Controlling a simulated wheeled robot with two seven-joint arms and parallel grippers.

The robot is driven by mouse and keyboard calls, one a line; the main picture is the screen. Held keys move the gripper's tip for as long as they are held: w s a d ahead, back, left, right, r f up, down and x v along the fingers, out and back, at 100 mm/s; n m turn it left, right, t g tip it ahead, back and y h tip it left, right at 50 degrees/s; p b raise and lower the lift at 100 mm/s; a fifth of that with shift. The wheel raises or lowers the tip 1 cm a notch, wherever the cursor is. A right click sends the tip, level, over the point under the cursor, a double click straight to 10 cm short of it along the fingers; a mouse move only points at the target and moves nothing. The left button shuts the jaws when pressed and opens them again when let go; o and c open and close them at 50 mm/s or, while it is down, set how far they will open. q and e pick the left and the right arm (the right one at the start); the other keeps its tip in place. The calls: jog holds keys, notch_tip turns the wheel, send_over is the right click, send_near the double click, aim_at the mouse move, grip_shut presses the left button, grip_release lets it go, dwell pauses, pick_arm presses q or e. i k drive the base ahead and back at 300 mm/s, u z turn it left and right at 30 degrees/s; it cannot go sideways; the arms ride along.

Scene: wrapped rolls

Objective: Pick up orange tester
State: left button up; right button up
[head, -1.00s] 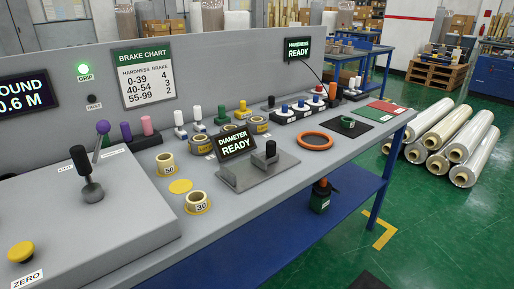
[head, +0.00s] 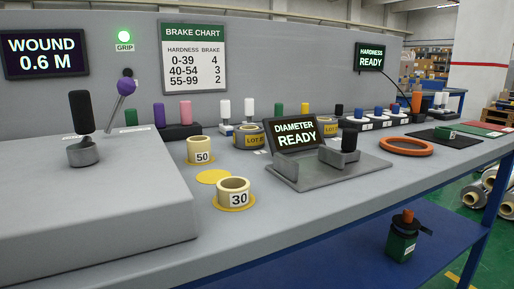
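An orange upright handle (head: 416,103), which looks like the orange tester, stands at the back right of the workbench (head: 330,215). A dark cable runs to it from the "HARDNESS READY" display (head: 370,57) on the back panel. Neither of my grippers is in the head view.
The diameter gauge (head: 300,173), an orange ring (head: 405,146) and a dark mat (head: 428,136) lie in front of it. Rolls marked 50 (head: 201,150) and 30 (head: 234,193) are nearer. A green orange-topped container (head: 402,243) is on the blue lower shelf (head: 340,265).

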aim_at(415, 104)
jog(key=k, duration=0.5)
jog(key=z, duration=1.75)
jog(key=i, duration=1.3)
jog(key=u, duration=2.25)
